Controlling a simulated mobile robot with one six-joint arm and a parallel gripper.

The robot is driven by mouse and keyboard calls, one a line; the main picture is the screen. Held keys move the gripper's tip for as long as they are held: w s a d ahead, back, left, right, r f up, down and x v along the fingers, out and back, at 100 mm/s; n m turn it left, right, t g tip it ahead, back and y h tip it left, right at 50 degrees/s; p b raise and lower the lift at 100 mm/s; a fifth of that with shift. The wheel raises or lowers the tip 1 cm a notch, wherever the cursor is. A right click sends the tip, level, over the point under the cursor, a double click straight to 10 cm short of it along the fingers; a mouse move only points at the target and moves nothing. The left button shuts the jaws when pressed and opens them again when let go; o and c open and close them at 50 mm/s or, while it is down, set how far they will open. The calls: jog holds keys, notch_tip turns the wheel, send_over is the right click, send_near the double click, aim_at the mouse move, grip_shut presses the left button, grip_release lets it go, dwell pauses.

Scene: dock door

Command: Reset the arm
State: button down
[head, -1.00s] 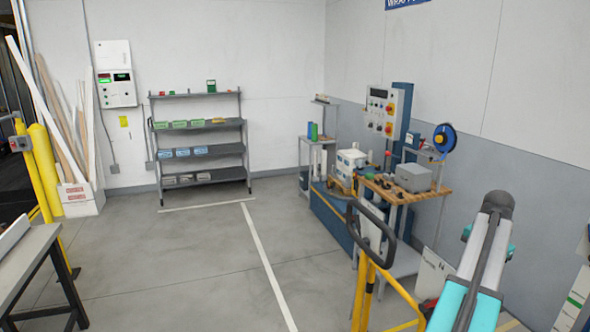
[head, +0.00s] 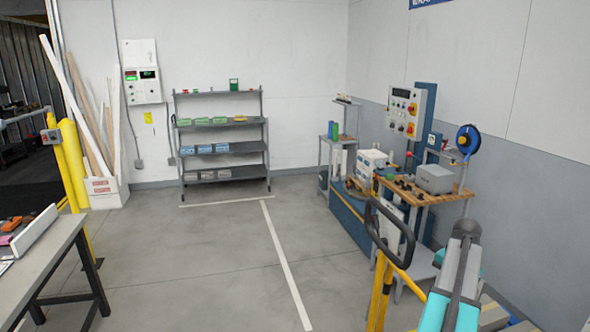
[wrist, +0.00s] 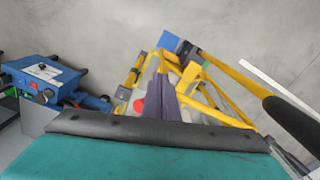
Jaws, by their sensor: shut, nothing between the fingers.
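My gripper (wrist: 165,88) shows in the wrist view as a narrow grey-purple pair of fingers, closed together with nothing between them. It points down over a yellow frame (wrist: 225,105), with grey floor beyond. I cannot tell how far above the frame it is. Teal and black parts of my own arm fill the bottom of the wrist view. In the head view my arm (head: 460,275) stands at the lower right, teal and grey with a dark end. My gripper cannot be made out in the head view.
A yellow handle with a black loop (head: 390,232) stands just left of my arm. A workbench (head: 432,190) with machines lines the right wall. A shelf rack (head: 222,150) stands at the back. A table (head: 45,262) is at left. The middle floor is clear.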

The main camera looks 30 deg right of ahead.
jog(key=w+a+f+n+g+y+b, duration=0.1)
jog(key=w+a+f+n, duration=0.2)
jog(key=w+a+f, duration=0.6)
jog(key=w+a+f+n+b, duration=0.1)
jog(key=w+a+f+n, duration=0.35)
jog(key=a+f, duration=0.9)
jog(key=w+a+f+n+g+b, duration=0.1)
jog(key=a+f+n, duration=0.1)
jog(key=a+f, duration=0.6)
jog(key=w+a+f+n+g+b, duration=0.1)
jog(key=a+f, duration=0.3)
jog(key=a, duration=0.7)
jog(key=s+a+f+n+g+b, duration=0.1)
jog(key=s+a+f+n, duration=0.3)
jog(key=s+a+f, duration=0.3)
jog(key=s+a+f+n+g+h+b, duration=0.1)
jog(key=s+a+f+n+g, duration=0.1)
jog(key=s+a+f, duration=0.4)
jog(key=s+a+n, duration=0.1)
jog(key=s+a, duration=0.3)
jog(key=a, duration=0.5)
jog(key=shift+f+n, duration=0.35)
